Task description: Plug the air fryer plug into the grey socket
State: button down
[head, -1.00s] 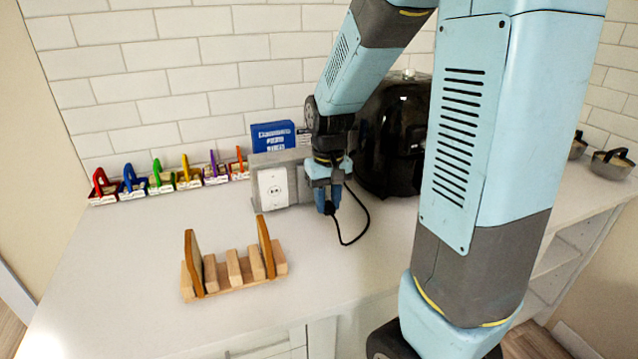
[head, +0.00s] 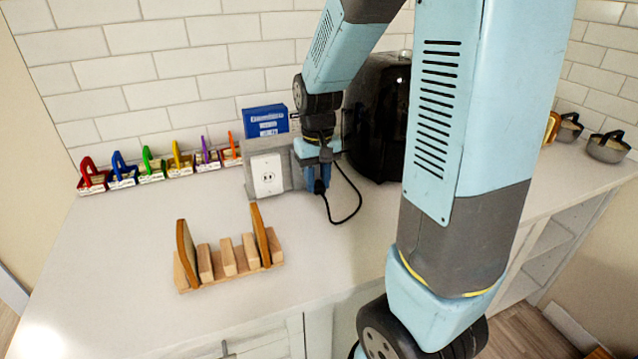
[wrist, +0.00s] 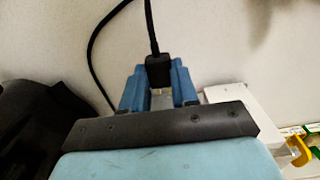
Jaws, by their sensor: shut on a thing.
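The plug (wrist: 158,70) is black, with its cord rising from it in the wrist view. My gripper (wrist: 160,85) has its blue fingers shut on the plug, one on each side. In the head view my gripper (head: 318,180) points down just right of the grey socket box (head: 296,177), and the plug is mostly hidden by the fingers. The box has a white outlet plate (head: 267,176) on its front. The black air fryer (head: 378,118) stands behind and right of my gripper, with the cord (head: 352,207) looping across the counter.
A wooden rack with two upright boards (head: 229,259) stands in front of the socket, to the left. A blue box (head: 266,121) and a row of several coloured holders (head: 152,164) stand along the wall. Metal pots (head: 608,147) are far right.

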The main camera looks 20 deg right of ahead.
jog(key=shift+w, duration=1.9)
jog(key=shift+w, duration=1.3)
dwell(0.6)
jog(key=c, duration=0.8)
grip_release()
notch_tip(320, 180, up, 14)
jog(key=shift+f, duration=0.1)
jog(key=s+r+t, duration=0.1)
jog(key=s+t, duration=0.1)
jog(key=s, duration=0.5)
jog(key=s+r+t, duration=0.1)
jog(key=s, duration=0.7)
jog(key=s+r+t, duration=0.1)
jog(key=s+t, duration=0.1)
jog(key=s, duration=0.5)
jog(key=shift+s+r+t, duration=0.1)
jog(key=shift+s+t, duration=0.1)
jog(key=shift+t, duration=0.1)
